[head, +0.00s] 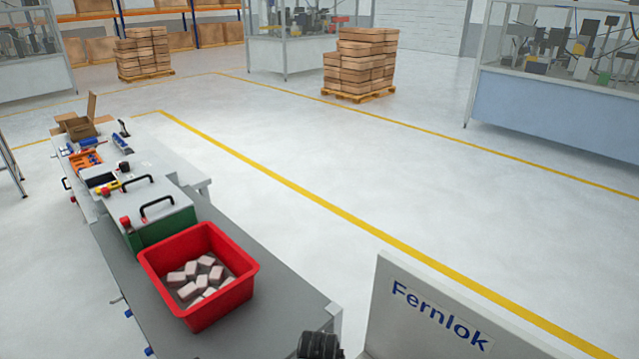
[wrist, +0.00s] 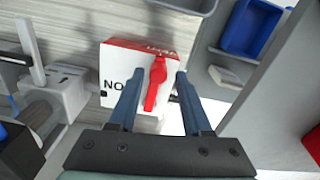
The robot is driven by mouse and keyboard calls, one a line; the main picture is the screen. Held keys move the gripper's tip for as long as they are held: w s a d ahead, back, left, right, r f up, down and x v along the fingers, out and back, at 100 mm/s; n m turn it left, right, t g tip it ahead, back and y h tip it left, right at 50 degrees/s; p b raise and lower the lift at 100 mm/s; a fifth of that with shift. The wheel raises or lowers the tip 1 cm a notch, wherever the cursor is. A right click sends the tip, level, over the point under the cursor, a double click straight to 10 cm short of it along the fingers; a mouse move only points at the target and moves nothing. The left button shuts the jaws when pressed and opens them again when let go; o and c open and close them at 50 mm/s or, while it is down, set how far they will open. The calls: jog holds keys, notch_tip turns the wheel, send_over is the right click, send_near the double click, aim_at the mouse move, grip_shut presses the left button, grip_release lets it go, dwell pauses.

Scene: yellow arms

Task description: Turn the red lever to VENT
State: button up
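The red lever (wrist: 153,88) shows in the wrist view on a white box face (wrist: 118,66). Its broad end is at the top and its handle points down in the picture, towards my gripper. Black letters "NO" stand left of the lever, partly cut off by a finger. A red band (wrist: 140,46) at the box's top edge carries lettering too small to read surely. My gripper (wrist: 160,78) is open, with one blue finger on each side of the lever. Gaps show on both sides; I cannot tell how deep the fingers reach. The lever is not visible in the head view.
In the wrist view, a grey block with a handle (wrist: 60,92) stands left, a blue bin (wrist: 250,28) is upper right, and a grey panel (wrist: 285,90) rises at right. The head view shows a bench with a red crate (head: 245,268) of pale blocks and open floor beyond.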

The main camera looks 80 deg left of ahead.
jog(key=shift+o, duration=0.2)
jog(key=shift+d+f, duration=0.1)
notch_tip(320, 180, up, 13)
jog(key=b, duration=0.1)
jog(key=shift+b, duration=0.4)
